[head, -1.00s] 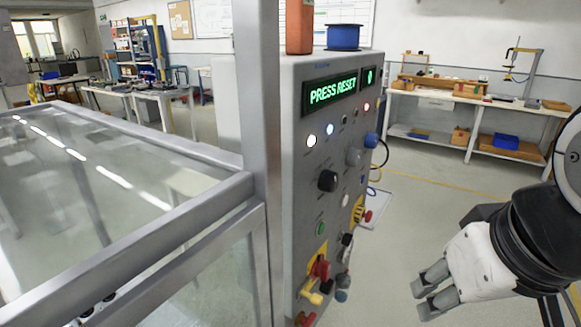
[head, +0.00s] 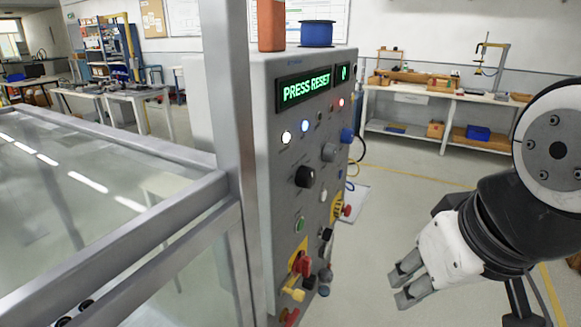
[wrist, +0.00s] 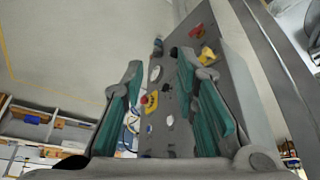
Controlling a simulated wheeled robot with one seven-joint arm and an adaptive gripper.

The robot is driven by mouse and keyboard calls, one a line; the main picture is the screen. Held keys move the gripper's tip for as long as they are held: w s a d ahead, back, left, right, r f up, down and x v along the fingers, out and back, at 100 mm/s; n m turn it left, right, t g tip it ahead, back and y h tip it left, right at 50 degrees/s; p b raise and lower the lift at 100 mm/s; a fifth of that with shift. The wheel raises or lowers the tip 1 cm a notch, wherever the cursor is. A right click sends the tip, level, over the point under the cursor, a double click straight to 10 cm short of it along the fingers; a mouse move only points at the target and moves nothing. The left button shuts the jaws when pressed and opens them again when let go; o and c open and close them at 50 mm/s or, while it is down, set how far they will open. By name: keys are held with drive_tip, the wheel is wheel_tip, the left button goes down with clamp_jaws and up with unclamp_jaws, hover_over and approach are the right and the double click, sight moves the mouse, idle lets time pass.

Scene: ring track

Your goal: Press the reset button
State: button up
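A grey control cabinet (head: 262,170) stands in the middle of the head view. Its screen (head: 306,87) reads "PRESS RESET" in green. Its front carries a green button (head: 299,225), a white button (head: 323,196), a black knob (head: 305,176), a blue knob (head: 347,135) and a red mushroom button (head: 347,210) on yellow. The small labels are unreadable, so I cannot tell which one is reset. My gripper (head: 402,283) is right of the panel and apart from it. In the wrist view my gripper (wrist: 160,105) is open and empty, with the panel (wrist: 215,85) seen tilted beyond its fingers.
A metal-framed clear enclosure (head: 110,245) stands close on the left, its post (head: 236,120) beside the cabinet. A red-yellow valve or handle (head: 296,285) sticks out low on the panel. A workbench (head: 440,98) stands at the back right. The floor right of the cabinet is open.

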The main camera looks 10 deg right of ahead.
clamp_jaws()
idle(1.0)
